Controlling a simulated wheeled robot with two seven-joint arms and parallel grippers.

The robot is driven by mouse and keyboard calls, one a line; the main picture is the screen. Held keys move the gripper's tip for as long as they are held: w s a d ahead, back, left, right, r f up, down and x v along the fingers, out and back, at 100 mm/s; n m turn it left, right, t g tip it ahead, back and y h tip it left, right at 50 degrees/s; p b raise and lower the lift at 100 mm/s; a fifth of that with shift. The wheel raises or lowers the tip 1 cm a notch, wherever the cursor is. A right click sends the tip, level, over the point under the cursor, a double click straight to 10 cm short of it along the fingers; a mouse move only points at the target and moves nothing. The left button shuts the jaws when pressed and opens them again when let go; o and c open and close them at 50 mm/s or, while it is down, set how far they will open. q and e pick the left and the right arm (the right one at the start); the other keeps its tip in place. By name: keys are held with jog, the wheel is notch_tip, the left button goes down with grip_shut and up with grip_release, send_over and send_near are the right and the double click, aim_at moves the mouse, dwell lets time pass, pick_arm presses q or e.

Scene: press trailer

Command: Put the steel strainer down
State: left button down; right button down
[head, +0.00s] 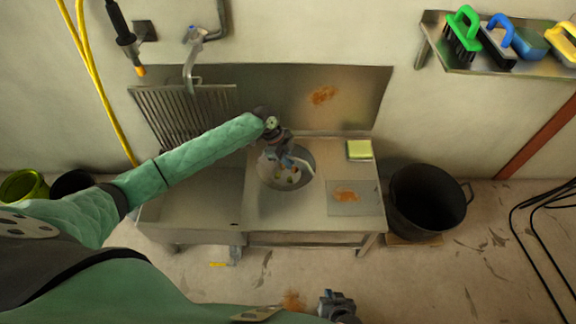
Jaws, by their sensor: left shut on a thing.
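The steel strainer (305,179) looks like a round grey bowl over the right half of the steel sink unit (262,222). Small white, orange and green bits show inside it. My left gripper (287,161) is shut on the strainer at its far side and hides part of it. I cannot tell whether the strainer touches the steel top. My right gripper (337,303) is low in the view, in front of the sink unit and away from the strainer; its fingers are not clear.
A yellow-green sponge (359,150) and a flat plate with an orange-brown stain (347,197) lie right of the strainer. The sink basin (195,205) is left. A black bucket (428,200) stands right of the unit. Brushes (463,35) sit on a wall shelf.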

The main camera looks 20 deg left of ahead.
aim_at(288, 174)
pick_arm(q)
jog(key=shift+f, duration=1.45)
jog(key=shift+f, duration=0.15)
jog(key=c, duration=1.5)
grip_release()
jog(key=shift+r, duration=0.2)
jog(key=v, duration=1.2)
